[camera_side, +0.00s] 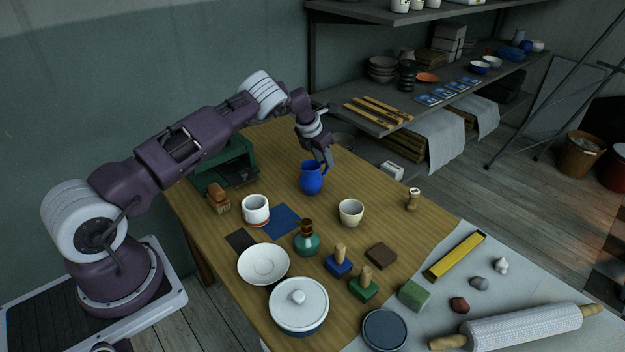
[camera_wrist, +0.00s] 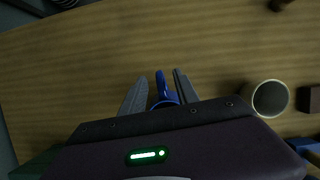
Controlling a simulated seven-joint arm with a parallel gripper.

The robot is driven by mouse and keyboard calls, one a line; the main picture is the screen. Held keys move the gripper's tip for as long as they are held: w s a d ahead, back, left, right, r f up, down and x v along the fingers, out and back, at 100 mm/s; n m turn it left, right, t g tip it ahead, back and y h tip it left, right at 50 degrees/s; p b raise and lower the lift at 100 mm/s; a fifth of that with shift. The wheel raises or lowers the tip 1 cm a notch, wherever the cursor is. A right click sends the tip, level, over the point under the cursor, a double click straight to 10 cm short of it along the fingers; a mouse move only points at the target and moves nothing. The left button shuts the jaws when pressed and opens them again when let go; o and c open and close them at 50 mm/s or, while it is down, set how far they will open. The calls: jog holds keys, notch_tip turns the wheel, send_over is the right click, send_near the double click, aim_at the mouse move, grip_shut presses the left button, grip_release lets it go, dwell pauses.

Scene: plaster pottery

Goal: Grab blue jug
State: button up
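The blue jug (camera_side: 311,179) stands upright on the wooden table, with its handle towards the right. My gripper (camera_side: 325,160) is right above it, pointing down at the handle side. In the wrist view, the two fingers of my gripper (camera_wrist: 160,88) are spread apart. The jug's handle (camera_wrist: 161,86) lies between them, with a gap on each side. Most of the jug's body is hidden behind the gripper housing in the wrist view.
A cream cup (camera_side: 351,212) stands to the jug's right and front. The table behind the jug is mostly clear.

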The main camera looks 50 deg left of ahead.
grip_shut()
jog(key=shift+r, duration=0.1)
dwell(1.2)
